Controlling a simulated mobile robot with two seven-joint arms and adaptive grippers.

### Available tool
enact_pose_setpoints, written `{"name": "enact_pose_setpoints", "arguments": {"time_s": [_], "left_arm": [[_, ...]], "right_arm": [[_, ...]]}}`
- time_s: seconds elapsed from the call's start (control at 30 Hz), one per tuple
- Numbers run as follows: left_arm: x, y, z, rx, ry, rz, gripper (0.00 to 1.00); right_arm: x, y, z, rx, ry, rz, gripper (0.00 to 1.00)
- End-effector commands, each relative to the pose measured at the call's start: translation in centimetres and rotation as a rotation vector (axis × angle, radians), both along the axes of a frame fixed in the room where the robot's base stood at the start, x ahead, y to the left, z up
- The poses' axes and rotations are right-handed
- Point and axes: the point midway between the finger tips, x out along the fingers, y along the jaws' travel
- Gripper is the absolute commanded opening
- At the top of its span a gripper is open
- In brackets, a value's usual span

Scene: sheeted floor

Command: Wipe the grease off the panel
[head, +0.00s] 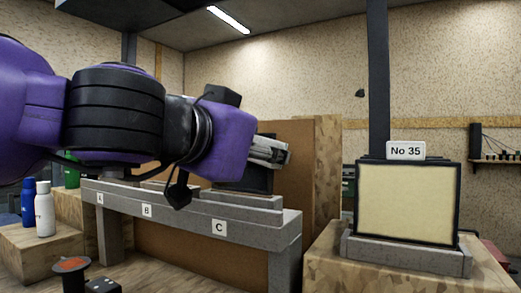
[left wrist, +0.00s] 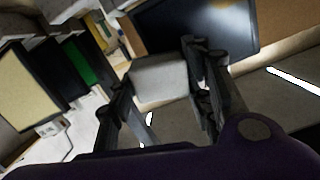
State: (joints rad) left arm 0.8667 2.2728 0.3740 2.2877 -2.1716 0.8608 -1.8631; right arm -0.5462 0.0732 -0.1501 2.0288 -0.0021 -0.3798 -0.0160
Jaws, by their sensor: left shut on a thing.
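My left arm crosses the head view from the left, and its gripper (head: 270,152) is in front of a dark panel (head: 260,182) on the grey rack. In the left wrist view the gripper (left wrist: 162,92) is shut on a pale grey block (left wrist: 160,78). The dark glossy panel (left wrist: 200,30) lies just beyond the block; I cannot tell whether they touch. A yellowish patch shows at the panel's top edge in that view; I cannot tell whether it is grease or a reflection. The arm and gripper hide much of this panel in the head view. My right gripper is not in view.
The grey rack (head: 180,220) bears labels A, B and C. A cream panel (head: 406,203) under a "No 35" sign (head: 405,150) stands on a wooden block at right. Bottles, including a white one (head: 45,212), stand at left. A spool (head: 72,272) is in front.

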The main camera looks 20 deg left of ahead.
Motion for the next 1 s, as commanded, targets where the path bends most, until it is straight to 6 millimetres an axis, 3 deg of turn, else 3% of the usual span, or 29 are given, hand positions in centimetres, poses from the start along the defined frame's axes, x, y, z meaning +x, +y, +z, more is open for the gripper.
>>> {"name": "enact_pose_setpoints", "arguments": {"time_s": [0.5,1.0], "left_arm": [[-5.0,0.6,1.1,-0.003,-0.004,-0.003,0.25],[-6.0,0.8,1.1,-0.003,-0.002,-0.002,0.25]], "right_arm": [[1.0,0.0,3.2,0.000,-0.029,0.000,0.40],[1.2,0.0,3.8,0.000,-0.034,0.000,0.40]]}}
